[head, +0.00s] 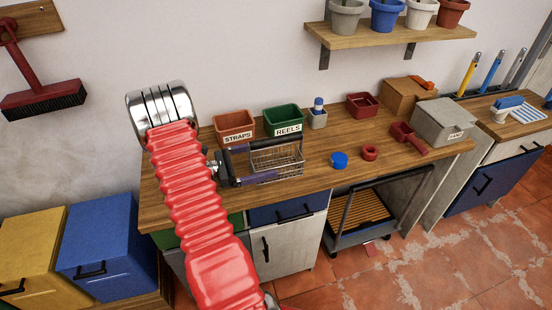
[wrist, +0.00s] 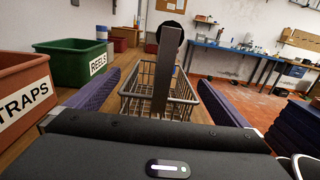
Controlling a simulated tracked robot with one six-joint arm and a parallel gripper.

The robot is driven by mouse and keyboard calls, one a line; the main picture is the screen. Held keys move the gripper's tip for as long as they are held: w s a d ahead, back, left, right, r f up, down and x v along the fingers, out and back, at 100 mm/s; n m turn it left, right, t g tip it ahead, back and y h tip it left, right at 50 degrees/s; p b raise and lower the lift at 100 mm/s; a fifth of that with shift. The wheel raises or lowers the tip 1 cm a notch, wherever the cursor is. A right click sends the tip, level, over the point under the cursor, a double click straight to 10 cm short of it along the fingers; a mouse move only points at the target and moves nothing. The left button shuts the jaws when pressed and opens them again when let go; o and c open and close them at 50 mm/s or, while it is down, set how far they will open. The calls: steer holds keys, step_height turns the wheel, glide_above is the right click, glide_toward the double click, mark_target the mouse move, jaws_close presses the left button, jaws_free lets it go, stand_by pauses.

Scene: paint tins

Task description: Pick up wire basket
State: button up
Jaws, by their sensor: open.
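The wire basket (head: 285,160) is a grey mesh basket standing on the wooden workbench (head: 330,150). In the wrist view the basket (wrist: 185,100) lies straight ahead, with a flat grey upright bar and a dark round end rising in front of it. My gripper (head: 262,162) is open and low over the bench at the basket's left end. In the wrist view its purple fingers (wrist: 160,78) lie on either side of the basket's near end. Whether either finger touches the wire cannot be told.
A red-brown STRAPS bin (head: 234,126) and a green REELS bin (head: 283,121) stand behind the basket. A blue lid (head: 339,160) and a red ring (head: 370,152) lie to its right. A grey box (head: 441,122) stands further right. The bench's front edge is close below the basket.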

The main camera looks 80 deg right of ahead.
mark_target(276, 156)
steer(key=shift+x, duration=2.55)
steer(key=shift+c, duration=0.6)
steer(key=c, duration=1.3)
steer(key=shift+c, duration=0.2)
steer(key=shift+r, duration=0.15)
step_height(276, 156, up, 10)
steer(key=shift+f, duration=0.1)
